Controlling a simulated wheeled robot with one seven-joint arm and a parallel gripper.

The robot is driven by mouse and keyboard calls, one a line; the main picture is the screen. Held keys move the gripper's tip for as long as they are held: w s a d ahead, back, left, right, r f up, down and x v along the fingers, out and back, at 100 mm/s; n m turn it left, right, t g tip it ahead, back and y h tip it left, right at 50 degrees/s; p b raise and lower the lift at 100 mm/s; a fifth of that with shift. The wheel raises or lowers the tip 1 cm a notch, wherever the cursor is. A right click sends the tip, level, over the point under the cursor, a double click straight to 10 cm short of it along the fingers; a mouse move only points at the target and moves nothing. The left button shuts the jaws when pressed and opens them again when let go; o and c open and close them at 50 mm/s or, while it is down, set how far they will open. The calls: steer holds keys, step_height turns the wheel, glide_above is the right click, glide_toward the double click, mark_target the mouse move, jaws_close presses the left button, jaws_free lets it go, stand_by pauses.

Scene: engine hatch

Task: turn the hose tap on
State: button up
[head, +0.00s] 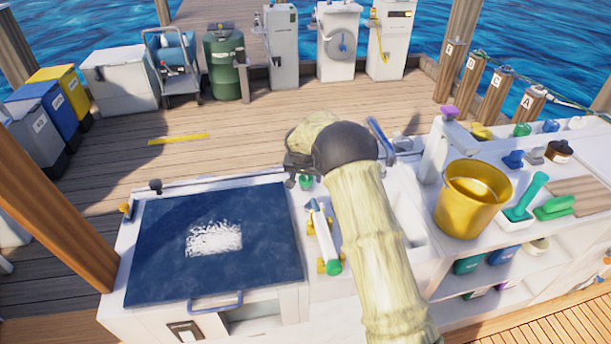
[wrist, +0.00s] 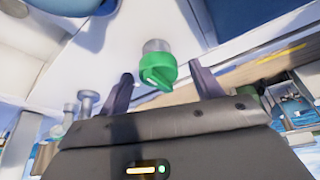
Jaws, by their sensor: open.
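A green tap knob (wrist: 157,70) on a grey round stem shows in the wrist view, just beyond and between my fingers. Its raised grip lies at a slant. My gripper (head: 291,170) is open, with one finger to each side of the knob in the wrist view (wrist: 164,84). Nothing is held. I cannot tell whether either finger touches the knob.
A navy hatch lid (head: 160,240) with a white patch lies left. A white cylinder with a green end (head: 322,238) lies in yellow clips near my arm. A gold bucket (head: 472,200) stands right. A blue curved handle (head: 380,140) rises behind my wrist.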

steer(key=shift+s+r, duration=0.1)
steer(key=shift+s, duration=0.1)
steer(key=c, duration=1)
